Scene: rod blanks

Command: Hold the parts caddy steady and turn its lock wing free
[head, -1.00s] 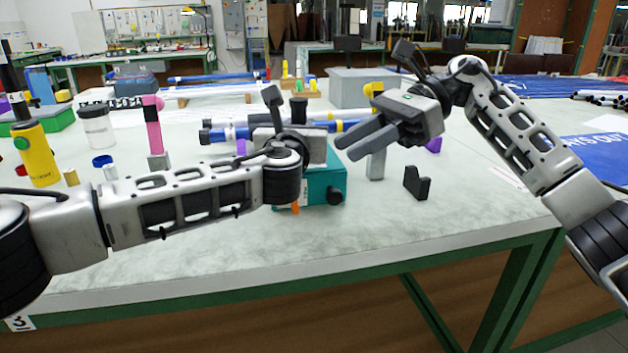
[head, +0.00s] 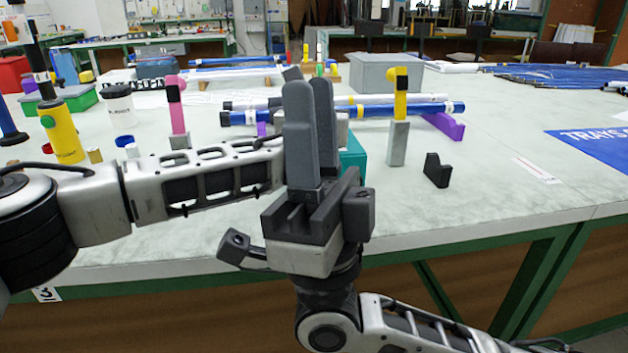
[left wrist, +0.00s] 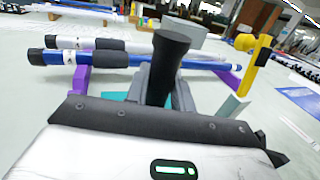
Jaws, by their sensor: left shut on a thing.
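The teal parts caddy (head: 355,152) stands on the table, mostly hidden behind my right gripper in the head view. Slivers of it show in the left wrist view. My left gripper (left wrist: 168,88) is shut on the caddy; a black round-topped post (left wrist: 171,50) rises between its grey fingers. In the head view the left hand is largely covered. My right gripper (head: 311,84) is empty, its two grey fingers pointing up with a narrow gap between them. It is nearer the camera than the caddy and looks apart from it. The lock wing is hidden.
A grey post with a yellow top (head: 398,115) and a small black bracket (head: 437,170) stand right of the caddy. Blue rods (head: 370,112) lie behind on purple supports (head: 445,125). A pink post (head: 177,105) and yellow bottle (head: 62,130) stand left. The front right tabletop is clear.

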